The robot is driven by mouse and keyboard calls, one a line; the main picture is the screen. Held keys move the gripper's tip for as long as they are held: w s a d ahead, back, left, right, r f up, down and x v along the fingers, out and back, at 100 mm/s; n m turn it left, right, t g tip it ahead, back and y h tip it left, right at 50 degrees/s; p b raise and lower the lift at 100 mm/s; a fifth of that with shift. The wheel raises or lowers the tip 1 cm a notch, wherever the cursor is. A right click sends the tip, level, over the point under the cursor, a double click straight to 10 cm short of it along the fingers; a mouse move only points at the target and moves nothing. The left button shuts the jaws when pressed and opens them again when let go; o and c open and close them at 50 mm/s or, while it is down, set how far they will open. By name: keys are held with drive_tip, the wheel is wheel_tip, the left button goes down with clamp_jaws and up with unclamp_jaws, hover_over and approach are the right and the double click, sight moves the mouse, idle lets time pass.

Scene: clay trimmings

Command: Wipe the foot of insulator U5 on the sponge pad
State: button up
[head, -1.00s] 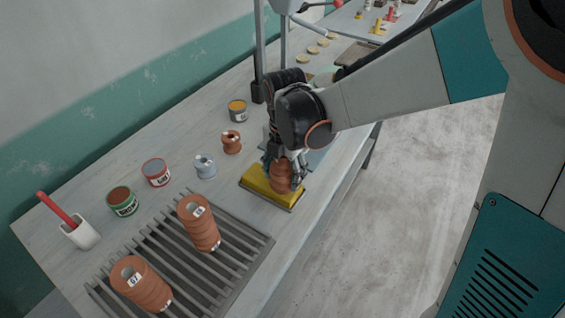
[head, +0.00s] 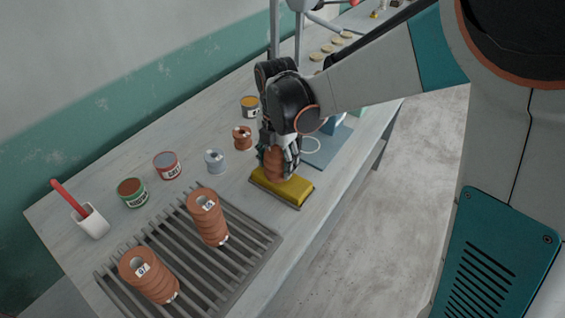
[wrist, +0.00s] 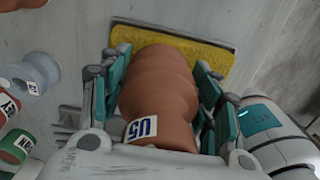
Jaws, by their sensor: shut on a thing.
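My gripper (head: 279,145) is shut on insulator U5 (wrist: 160,92), a ribbed terracotta cylinder whose white U5 label faces my wrist camera. In the head view U5 (head: 276,164) hangs near upright from the fingers, with its lower end over the back-left part of the sponge pad (head: 293,191). The pad is yellow on a dark base. In the wrist view the far end of U5 overlaps the sponge pad (wrist: 208,53). The foot's underside is hidden, and I cannot tell whether it touches the sponge.
A slatted rack (head: 243,251) at front left carries two labelled terracotta insulators (head: 207,218) (head: 149,275). Small tins (head: 167,165) and spools (head: 215,161) line the back, beside a white cup (head: 90,221). A blue mat (head: 324,147) lies behind the pad.

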drive_tip(key=shift+w+a, duration=0.75)
drive_tip(key=shift+a, duration=0.2)
drive_tip(key=shift+r+p, duration=2.4)
drive_tip(key=shift+r, duration=1.15)
drive_tip(key=shift+s+d+f+p, duration=0.75)
drive_tip(key=shift+s+d+f, duration=0.05)
drive_tip(key=shift+d+f, duration=0.25)
drive_tip(key=shift+s+d+f+p, duration=0.8)
drive_tip(key=shift+s+d+f, duration=0.05)
drive_tip(key=shift+d+f, duration=0.15)
drive_tip(key=shift+s+d+f+p, duration=0.8)
drive_tip(key=shift+d+f, duration=0.15)
drive_tip(key=shift+d, duration=0.1)
